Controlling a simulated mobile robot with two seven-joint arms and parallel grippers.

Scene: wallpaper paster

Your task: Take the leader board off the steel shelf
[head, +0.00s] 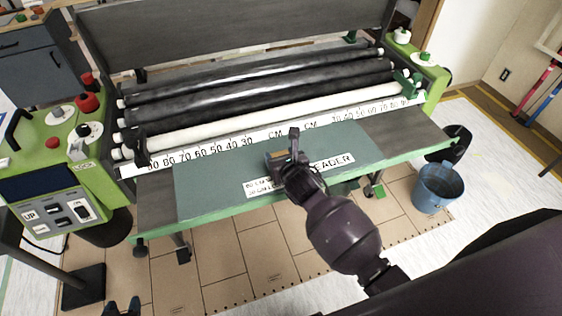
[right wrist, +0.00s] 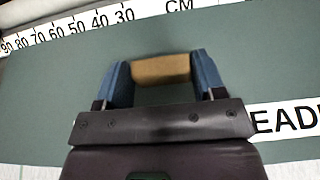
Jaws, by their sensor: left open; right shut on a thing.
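The leader board (head: 215,180) is a flat teal panel with a white "LEADER" label. It lies on the grey steel shelf (head: 408,137) at the front of the machine, and its surface fills much of the right wrist view (right wrist: 60,110). My right gripper (head: 284,156) is over the board's middle. In the right wrist view its blue fingers (right wrist: 162,66) are shut on a tan block-like grip (right wrist: 160,70) on the board. The gripper covers part of the label. My left gripper (head: 122,307) is open and empty at the bottom left edge, low and away from the board.
Black and white rollers (head: 260,85) and a centimetre scale (head: 225,147) lie behind the board. A green control panel (head: 52,205) stands at left. A blue bucket (head: 437,188) is on the floor at right. The tiled floor in front is mostly clear.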

